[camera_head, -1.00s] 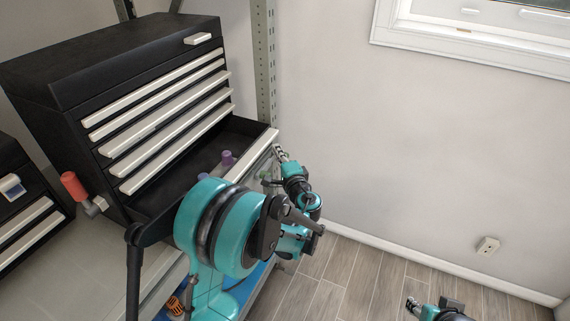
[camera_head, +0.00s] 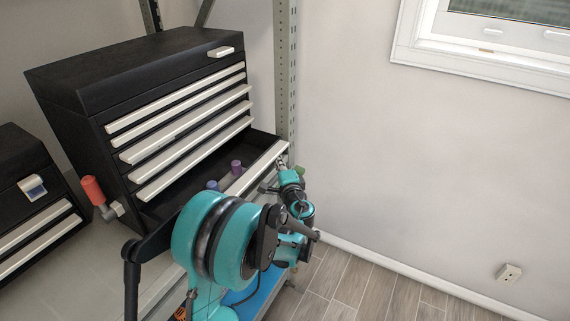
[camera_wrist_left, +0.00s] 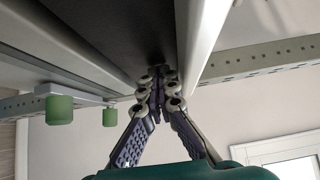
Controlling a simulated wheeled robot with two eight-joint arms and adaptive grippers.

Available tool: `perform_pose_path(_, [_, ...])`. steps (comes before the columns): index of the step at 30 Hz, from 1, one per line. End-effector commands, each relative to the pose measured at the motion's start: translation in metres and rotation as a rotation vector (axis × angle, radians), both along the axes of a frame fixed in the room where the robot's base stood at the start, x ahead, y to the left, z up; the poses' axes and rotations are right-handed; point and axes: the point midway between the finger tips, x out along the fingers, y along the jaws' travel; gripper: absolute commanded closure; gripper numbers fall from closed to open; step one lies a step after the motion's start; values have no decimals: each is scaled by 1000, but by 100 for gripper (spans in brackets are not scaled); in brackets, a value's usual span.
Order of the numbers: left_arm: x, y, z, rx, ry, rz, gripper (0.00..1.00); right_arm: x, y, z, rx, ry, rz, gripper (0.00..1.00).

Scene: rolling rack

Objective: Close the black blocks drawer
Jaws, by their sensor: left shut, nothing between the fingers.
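The black drawer cabinet (camera_head: 165,85) stands on a shelf at the left of the head view. Its bottom drawer (camera_head: 287,143) is pulled part way out, with its pale front strip facing my arm. A purple peg-like piece (camera_head: 236,167) and a blue one (camera_head: 212,185) show in the drawer. My left gripper (camera_head: 281,162) is at the right end of the drawer front, with its fingers shut and empty. In the left wrist view the shut fingertips (camera_wrist_left: 160,76) reach up by dark and pale surfaces; contact is unclear. My left arm hides part of the drawer front.
The drawers above (camera_head: 180,120) look shut. A red-handled item (camera_head: 95,192) stands left of the cabinet, beside a second black cabinet (camera_head: 25,185). A grey rack post (camera_head: 285,70) rises behind.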

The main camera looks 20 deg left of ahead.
Motion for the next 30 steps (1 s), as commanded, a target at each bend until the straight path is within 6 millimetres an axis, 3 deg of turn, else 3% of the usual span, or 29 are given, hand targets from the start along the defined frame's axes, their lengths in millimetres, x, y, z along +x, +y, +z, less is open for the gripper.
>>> perform_pose_path(6, [2, 53, -1, 0, 0, 9, 100, 0, 0, -2, 0, 0, 0, 60])
perform_pose_path(15, [7, 111, 0, 0, 0, 7, 100, 0, 0, -4, 0, 0, 0, 60])
perform_pose_path(22, [10, 134, 0, 0, 0, 3, 100, 0, 0, -4, 0, 0, 0, 60])
perform_pose_path(30, [10, 132, 0, 0, 0, 1, 100, 0, 0, -4, 0, 0, 0, 60])
